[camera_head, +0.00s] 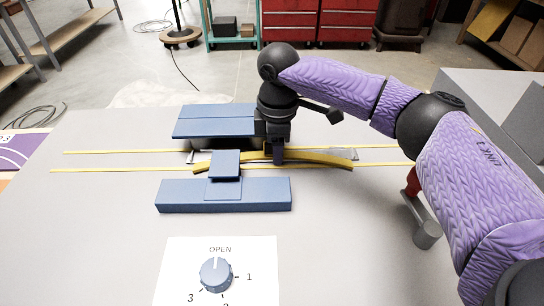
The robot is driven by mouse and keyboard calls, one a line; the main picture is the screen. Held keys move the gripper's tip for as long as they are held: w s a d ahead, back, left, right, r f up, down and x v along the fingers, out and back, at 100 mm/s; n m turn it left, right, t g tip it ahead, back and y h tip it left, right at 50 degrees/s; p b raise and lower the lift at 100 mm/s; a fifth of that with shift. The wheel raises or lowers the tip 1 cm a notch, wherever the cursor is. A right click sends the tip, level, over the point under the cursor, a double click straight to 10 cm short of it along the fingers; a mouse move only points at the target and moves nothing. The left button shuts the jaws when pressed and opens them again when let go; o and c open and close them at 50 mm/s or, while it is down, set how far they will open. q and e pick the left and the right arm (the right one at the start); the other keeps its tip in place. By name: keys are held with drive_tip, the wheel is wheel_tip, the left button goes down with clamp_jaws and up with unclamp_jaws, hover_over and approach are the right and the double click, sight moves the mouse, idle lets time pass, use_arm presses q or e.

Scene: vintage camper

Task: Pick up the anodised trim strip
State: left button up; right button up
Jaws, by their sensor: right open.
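The trim strip (328,159) is a gold, gently bowed bar on the grey table. Its left end runs beside or under a small blue block, and its right end lies free. My right gripper (278,158) points down over the middle of the strip, just right of the small block. It is open; its fingers are dark and small, and I cannot tell whether they touch the strip. The gripper hides a short part of the strip. My left gripper is not in view.
A blue block (213,121) stands behind the strip and a long blue block (250,196) in front, with the small blue block (225,163) between. Two thin yellow lines cross the table (80,230). A dial (215,274) on a white panel sits at the front.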

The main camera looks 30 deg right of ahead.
drive_tip(key=shift+r, duration=0.1)
clamp_jaws()
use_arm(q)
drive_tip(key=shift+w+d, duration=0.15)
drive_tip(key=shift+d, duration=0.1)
use_arm(e)
drive_tip(key=shift+r, duration=0.15)
wheel_tip(320, 180, up, 9)
drive_tip(key=p, duration=0.4)
drive_tip(key=shift+r, duration=0.45)
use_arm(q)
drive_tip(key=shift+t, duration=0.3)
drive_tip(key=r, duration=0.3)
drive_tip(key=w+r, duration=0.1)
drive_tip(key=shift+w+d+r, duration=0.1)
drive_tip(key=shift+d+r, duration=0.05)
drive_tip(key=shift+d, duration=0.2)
